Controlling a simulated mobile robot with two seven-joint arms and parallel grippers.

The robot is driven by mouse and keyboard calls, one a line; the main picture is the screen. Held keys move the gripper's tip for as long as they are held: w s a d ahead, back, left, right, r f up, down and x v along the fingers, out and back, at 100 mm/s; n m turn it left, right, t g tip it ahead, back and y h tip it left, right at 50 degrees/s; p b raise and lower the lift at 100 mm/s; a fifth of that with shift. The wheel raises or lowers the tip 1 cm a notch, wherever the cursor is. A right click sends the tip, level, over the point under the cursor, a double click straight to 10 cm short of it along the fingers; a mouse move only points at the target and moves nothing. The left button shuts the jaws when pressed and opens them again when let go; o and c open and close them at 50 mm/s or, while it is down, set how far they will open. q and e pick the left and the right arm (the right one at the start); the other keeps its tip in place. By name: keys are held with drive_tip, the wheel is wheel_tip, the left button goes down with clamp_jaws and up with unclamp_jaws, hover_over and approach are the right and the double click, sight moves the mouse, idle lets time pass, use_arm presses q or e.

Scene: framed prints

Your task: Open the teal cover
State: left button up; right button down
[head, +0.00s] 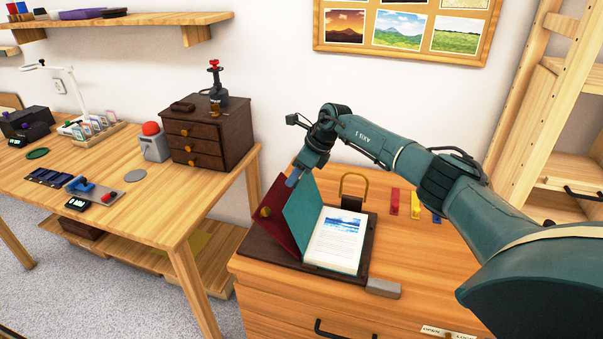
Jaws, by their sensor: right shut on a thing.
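The teal cover (304,214) stands raised and tilted at the left side of an open book, with its teal face toward the pages. A dark red panel (282,208) with a round gold knob (265,212) shows directly behind and left of it; I cannot tell if they are one piece. The page block (338,238) lies exposed with a blue seascape picture on it. My right gripper (293,177) is shut on the cover's upper edge; its fingertips are small and partly hidden. My left gripper is not in view.
The book rests on a dark base (262,245) on a wooden cabinet (420,265). A brass loop (354,184) stands behind it, and a grey block (383,288) lies at its front right. Coloured strips lie to the right. A wooden table (135,205) stands left.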

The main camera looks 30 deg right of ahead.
drive_tip(key=shift+w+a+r, duration=0.2)
drive_tip(key=shift+w+r, duration=0.05)
drive_tip(key=c, duration=1.2)
unclamp_jaws()
drive_tip(key=shift+o, duration=1.4)
drive_tip(key=shift+s+d+f, duration=0.1)
drive_tip(key=shift+s+f, duration=0.05)
drive_tip(key=shift+f, duration=0.05)
drive_tip(key=b+v, duration=0.1)
drive_tip(key=v, duration=1.2)
drive_tip(key=shift+r, duration=0.1)
drive_tip(key=shift+c, duration=0.5)
